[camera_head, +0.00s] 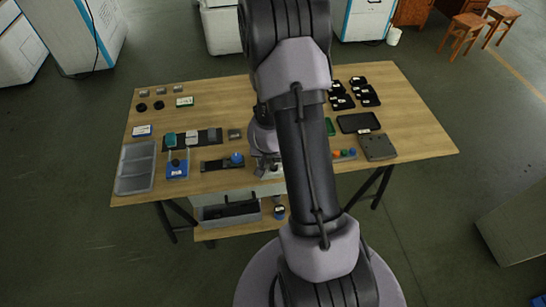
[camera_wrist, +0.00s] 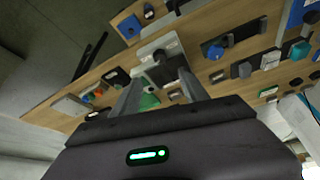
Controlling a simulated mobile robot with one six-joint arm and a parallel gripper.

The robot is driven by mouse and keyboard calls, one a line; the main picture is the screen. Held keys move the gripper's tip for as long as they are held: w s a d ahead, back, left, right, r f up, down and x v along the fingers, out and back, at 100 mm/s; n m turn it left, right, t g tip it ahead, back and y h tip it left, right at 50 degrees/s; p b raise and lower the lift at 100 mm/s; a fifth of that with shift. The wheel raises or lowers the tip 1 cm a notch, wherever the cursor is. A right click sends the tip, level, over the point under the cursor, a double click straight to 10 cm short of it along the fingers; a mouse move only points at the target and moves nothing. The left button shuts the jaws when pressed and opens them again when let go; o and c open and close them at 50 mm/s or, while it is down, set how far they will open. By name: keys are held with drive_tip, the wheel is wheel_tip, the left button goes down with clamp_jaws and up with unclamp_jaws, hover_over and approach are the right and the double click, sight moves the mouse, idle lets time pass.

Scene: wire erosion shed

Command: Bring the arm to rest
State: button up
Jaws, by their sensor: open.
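My arm rises through the middle of the head view, bent over the wooden table (camera_head: 225,95). My gripper (camera_wrist: 158,88) shows in the wrist view with its two fingers apart and nothing held between them. A pale block-like fixture with a dark round part (camera_wrist: 155,50) lies beyond the fingertips; I cannot tell its distance from them. In the head view the gripper is near the table's front edge, largely hidden by my arm. The table also shows tilted in the wrist view (camera_wrist: 105,60).
Left on the table are a grey divided tray (camera_head: 122,185), a blue holder (camera_head: 178,172) and small blocks. Right are black pieces (camera_head: 370,97), a black tray (camera_head: 358,122) and a grey box (camera_head: 377,147). A lower shelf holds a grey bin (camera_head: 215,222). Open floor (camera_head: 90,250) lies left.

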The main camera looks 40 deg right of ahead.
drive_tip(key=shift+p+v, duration=0.45)
drive_tip(key=shift+v, duration=1.25)
